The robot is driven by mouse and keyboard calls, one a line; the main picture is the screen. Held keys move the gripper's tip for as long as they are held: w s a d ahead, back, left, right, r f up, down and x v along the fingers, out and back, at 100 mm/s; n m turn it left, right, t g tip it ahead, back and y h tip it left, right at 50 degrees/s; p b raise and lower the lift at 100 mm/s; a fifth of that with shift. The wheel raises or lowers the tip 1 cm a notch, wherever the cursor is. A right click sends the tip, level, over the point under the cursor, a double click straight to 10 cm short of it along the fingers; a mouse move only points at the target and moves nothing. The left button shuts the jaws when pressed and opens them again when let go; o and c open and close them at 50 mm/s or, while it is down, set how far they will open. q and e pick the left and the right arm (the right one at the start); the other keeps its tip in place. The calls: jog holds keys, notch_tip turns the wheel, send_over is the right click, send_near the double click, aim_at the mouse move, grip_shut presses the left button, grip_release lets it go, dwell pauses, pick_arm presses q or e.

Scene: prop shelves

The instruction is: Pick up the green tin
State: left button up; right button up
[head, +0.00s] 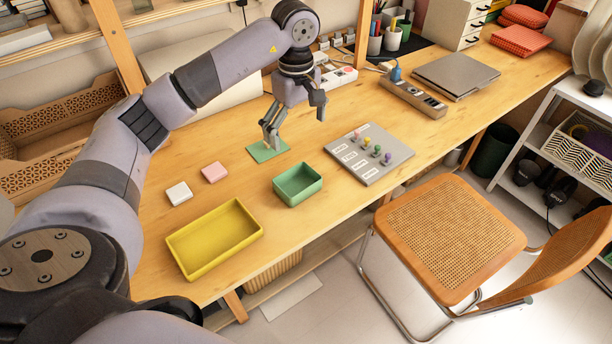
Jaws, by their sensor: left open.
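The green tin (298,184) is an open-topped rectangular box on the wooden table, between the yellow tray and the grey board. It looks empty. My left gripper (296,131) is open with nothing between its fingers. It is beyond the tin, over the area by a flat green mat (267,151), and apart from the tin. My right gripper is not in view.
A yellow tray (214,238) lies nearer, left of the tin. White (179,193) and pink (214,172) blocks lie to the left. A grey board with coloured pegs (369,154) lies to the right. A chair (450,228) stands at the table's front.

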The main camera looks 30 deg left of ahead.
pick_arm(q)
notch_tip(320, 180, down, 7)
jog(key=s+p, duration=0.1)
send_over(298, 188)
notch_tip(298, 188, down, 4)
jog(key=shift+f+p, duration=0.1)
jog(key=shift+p, duration=0.25)
jog(key=shift+s+f, duration=0.1)
jog(key=shift+f, duration=0.1)
notch_tip(298, 188, down, 4)
jog(key=shift+r+p, duration=0.15)
jog(key=shift+p, duration=0.65)
jog(key=shift+f, duration=0.55)
jog(key=shift+c, duration=0.5)
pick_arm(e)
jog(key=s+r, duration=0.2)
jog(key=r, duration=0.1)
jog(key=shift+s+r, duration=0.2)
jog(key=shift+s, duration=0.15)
pick_arm(q)
jog(key=c, duration=1)
